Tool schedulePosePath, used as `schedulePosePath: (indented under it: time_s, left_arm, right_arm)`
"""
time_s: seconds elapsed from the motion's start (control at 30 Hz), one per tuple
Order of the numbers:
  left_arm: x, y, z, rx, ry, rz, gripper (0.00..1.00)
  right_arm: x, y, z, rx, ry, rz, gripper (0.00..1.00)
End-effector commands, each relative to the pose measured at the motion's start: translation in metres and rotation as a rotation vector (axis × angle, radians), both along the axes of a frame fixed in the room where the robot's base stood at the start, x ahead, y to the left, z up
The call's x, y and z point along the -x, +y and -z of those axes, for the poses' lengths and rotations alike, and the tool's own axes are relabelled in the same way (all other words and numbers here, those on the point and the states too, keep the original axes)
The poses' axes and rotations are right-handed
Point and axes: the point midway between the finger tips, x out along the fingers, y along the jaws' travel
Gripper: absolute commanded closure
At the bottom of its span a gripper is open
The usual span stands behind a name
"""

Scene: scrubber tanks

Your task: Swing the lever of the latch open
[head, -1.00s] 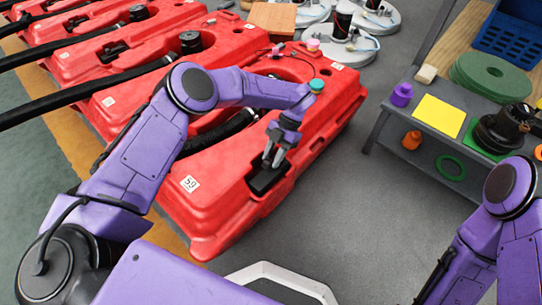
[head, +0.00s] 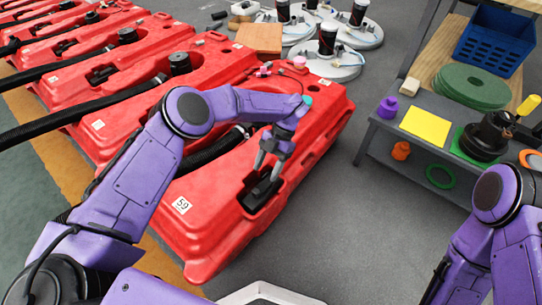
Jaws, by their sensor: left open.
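The black latch (head: 259,197) sits in a dark recess at the near end of the red tank (head: 215,225) marked 59, in the middle of the head view. Its lever seems to stand up a little between my fingertips, but the fingers partly hide it and I cannot tell its exact angle. My left gripper (head: 266,172) points down right over the latch. Its two grey fingers are apart, one on each side of the upper part of the latch. I cannot tell whether they touch it. My right arm shows at the lower right, but its gripper is outside the picture.
More red tanks (head: 110,75) with black hoses stand in a row to the upper left. A grey bench (head: 385,137) at right bears a yellow sheet (head: 426,125), green discs (head: 480,80) and a blue crate (head: 495,42). Grey floor between tank and bench is clear.

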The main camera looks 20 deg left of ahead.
Motion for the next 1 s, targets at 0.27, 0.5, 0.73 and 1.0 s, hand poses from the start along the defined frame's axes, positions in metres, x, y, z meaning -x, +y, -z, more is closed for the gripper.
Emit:
schedulePosePath:
  time_s: [0.27,0.5,0.73,1.0]
  left_arm:
    - [-0.036,-0.013,-0.052,-0.004,-0.003,-0.002,0.43]
    - [-0.045,-0.017,-0.067,0.0,-0.001,-0.001,0.43]
    - [-0.045,-0.017,-0.068,0.001,-0.001,-0.001,0.43]
    - [-0.045,-0.017,-0.069,0.0,-0.001,0.0,0.43]
  right_arm:
    - [-0.001,-0.001,-0.01,0.001,-0.001,-0.001,0.57]
    - [-0.001,-0.001,-0.01,0.001,-0.001,-0.001,0.57]
    - [-0.001,-0.001,-0.01,0.002,-0.001,-0.001,0.57]
    - [-0.001,-0.001,-0.012,0.001,-0.001,-0.001,0.57]
